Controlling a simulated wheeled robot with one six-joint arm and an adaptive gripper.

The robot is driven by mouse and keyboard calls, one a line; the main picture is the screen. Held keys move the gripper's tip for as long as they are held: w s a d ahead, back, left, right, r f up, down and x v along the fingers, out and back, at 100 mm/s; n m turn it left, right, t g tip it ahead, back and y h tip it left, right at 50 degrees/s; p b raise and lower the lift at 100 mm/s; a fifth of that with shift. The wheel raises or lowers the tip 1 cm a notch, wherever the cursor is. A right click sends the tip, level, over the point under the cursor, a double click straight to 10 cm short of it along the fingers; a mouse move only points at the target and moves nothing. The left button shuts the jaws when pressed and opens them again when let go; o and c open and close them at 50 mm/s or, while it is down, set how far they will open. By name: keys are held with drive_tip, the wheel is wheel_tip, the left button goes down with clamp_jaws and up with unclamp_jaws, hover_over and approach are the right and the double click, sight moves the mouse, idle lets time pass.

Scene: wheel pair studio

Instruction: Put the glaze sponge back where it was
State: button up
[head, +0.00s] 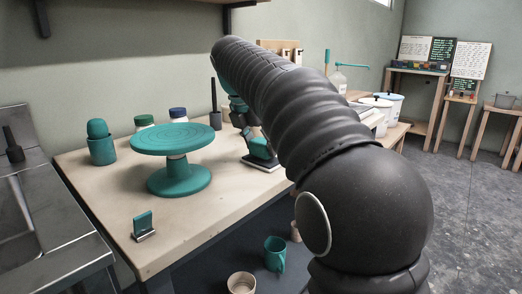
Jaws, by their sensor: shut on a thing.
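My gripper (252,134) is at the right part of the wooden table, partly hidden behind my own arm. It is shut on a teal block (259,149), which appears to be the glaze sponge. The block is just above or touching a dark flat tray (262,165) with a pale edge; I cannot tell which. The fingertips are too small and covered to make out clearly.
A teal turntable (172,140) stands left of my gripper. A small teal piece in a metal stand (143,226) is near the front. The table's front right is clear.

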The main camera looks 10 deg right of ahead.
drive_tip(key=shift+f, duration=0.4)
drive_tip(key=o, duration=1.2)
drive_tip(key=shift+r, duration=0.1)
drive_tip(key=p+v, duration=0.4)
drive_tip(key=v, duration=0.8)
drive_tip(key=shift+d+r, duration=0.1)
drive_tip(key=shift+r, duration=0.05)
